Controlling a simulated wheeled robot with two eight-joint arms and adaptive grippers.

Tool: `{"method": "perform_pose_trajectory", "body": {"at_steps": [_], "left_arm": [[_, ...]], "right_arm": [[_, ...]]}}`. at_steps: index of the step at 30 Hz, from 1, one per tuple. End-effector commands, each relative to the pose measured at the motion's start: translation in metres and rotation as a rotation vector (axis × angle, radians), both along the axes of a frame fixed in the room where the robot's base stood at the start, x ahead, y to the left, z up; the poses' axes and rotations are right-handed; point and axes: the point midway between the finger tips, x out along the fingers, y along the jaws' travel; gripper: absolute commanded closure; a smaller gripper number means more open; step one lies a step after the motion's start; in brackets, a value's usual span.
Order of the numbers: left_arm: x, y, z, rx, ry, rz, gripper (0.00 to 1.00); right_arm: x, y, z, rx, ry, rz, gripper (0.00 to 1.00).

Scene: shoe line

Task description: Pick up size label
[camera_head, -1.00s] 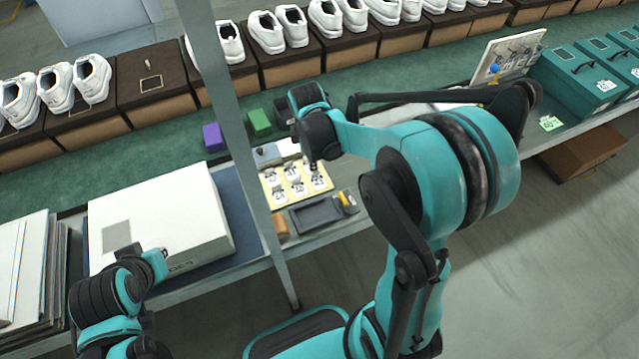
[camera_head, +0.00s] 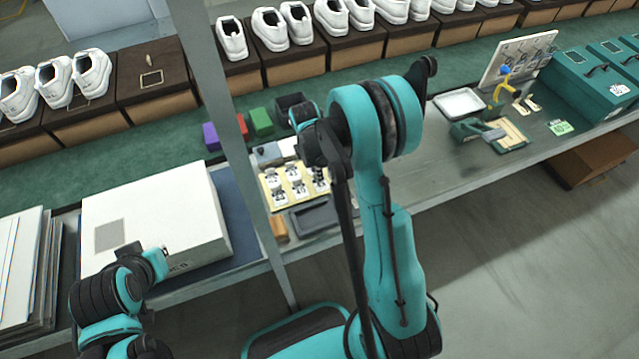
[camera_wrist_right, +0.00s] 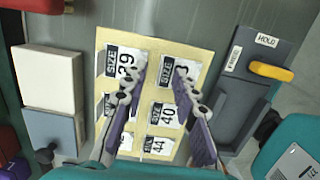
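A pale yellow sheet (camera_head: 271,190) with several white size labels lies on the bench. In the right wrist view the sheet (camera_wrist_right: 104,42) shows a 39 label (camera_wrist_right: 126,61) at upper left, a partly covered label (camera_wrist_right: 186,66) at upper right, a 40 label (camera_wrist_right: 166,115) and a 44 label (camera_wrist_right: 160,146). My right gripper (camera_wrist_right: 158,76) is open over the sheet, its two fingers spread between the upper labels and nothing between them. In the head view the wrist hides its fingertips. My left gripper (camera_head: 152,263) is at lower left by the white box; its fingers are unclear.
The white box (camera_head: 150,222) lies left of a thin post (camera_head: 232,150). Teal boxes (camera_head: 590,85) and a white tray (camera_head: 459,103) are at right.

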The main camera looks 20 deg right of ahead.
Motion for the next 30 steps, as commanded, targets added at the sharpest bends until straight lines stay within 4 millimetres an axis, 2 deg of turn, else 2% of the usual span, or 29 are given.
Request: {"method": "perform_pose_trajectory", "body": {"at_steps": [6, 11, 23, 26, 30], "left_arm": [[0.0, 0.0, 0.0, 0.0, 0.0, 0.0, 1.0], [0.0, 0.0, 0.0, 0.0, 0.0, 0.0, 1.0], [0.0, 0.0, 0.0, 0.0, 0.0, 0.0, 1.0], [0.0, 0.0, 0.003, 0.0, 0.0, 0.0, 1.0], [0.0, 0.0, 0.011, 0.0, 0.0, 0.0, 1.0]], "right_arm": [[0.0, 0.0, -0.002, 0.0, 0.0, 0.0, 0.72], [0.0, 0.0, -0.001, 0.0, 0.0, 0.0, 1.0], [0.0, 0.0, -0.001, 0.0, 0.0, 0.0, 1.0], [0.0, 0.0, 0.004, 0.0, 0.0, 0.0, 1.0], [0.0, 0.0, 0.02, 0.0, 0.0, 0.0, 1.0]]}}
